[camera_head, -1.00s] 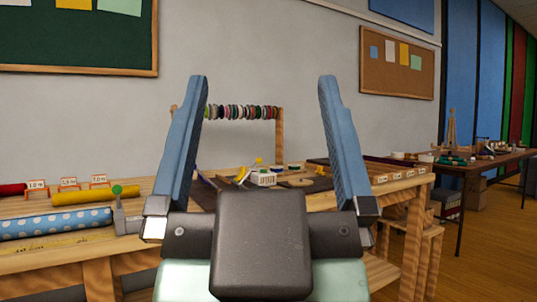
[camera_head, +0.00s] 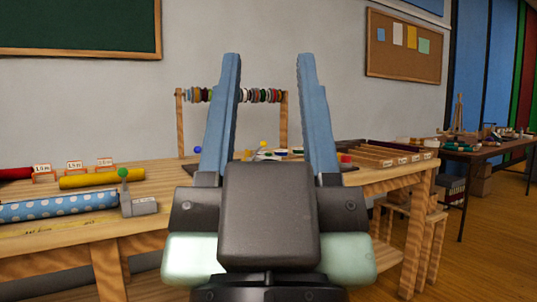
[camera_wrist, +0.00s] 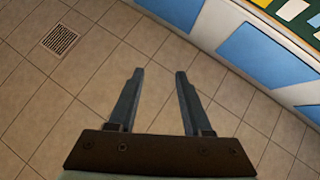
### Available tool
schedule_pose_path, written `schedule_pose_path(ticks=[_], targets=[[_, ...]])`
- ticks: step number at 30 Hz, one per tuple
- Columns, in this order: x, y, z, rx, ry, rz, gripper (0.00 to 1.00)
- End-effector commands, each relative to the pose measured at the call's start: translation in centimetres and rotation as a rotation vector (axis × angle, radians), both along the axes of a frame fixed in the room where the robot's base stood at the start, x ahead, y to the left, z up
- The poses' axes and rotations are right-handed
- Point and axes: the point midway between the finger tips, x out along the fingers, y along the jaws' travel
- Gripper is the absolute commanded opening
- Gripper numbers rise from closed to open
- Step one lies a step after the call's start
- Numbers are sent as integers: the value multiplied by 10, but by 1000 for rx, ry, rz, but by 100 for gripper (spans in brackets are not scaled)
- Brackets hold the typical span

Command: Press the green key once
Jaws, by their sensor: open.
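My gripper (camera_head: 270,62) is open in the middle of the head view, its two blue fingers pointing up and apart, with nothing between them. It hides part of the wooden craft table behind it. The wrist view also shows my gripper (camera_wrist: 158,75) open and empty over a tiled floor. I cannot make out a green key in either view. A small green ball (camera_head: 123,173) stands on a grey block at the left of the table, but I cannot tell that it is a key. Small blue (camera_head: 198,149) and yellow (camera_head: 263,144) balls show around the fingers.
The wooden table (camera_head: 150,222) holds a dotted blue roll (camera_head: 55,206) and a yellow roll (camera_head: 100,178) at left. A spool rack (camera_head: 181,125) stands behind. A dark-topped table (camera_head: 485,153) with clutter is at right. Bare floor (camera_head: 485,245) lies between.

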Motion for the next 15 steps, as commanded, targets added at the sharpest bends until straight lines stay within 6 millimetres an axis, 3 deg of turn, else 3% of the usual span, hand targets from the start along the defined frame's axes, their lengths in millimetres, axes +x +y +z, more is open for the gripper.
schedule_pose_path(ticks=[1,8,15], targets=[[0,0,0,0,0,0,39],[0,0,0,0,0,0,0],[0,0,0,0,0,0,0]])
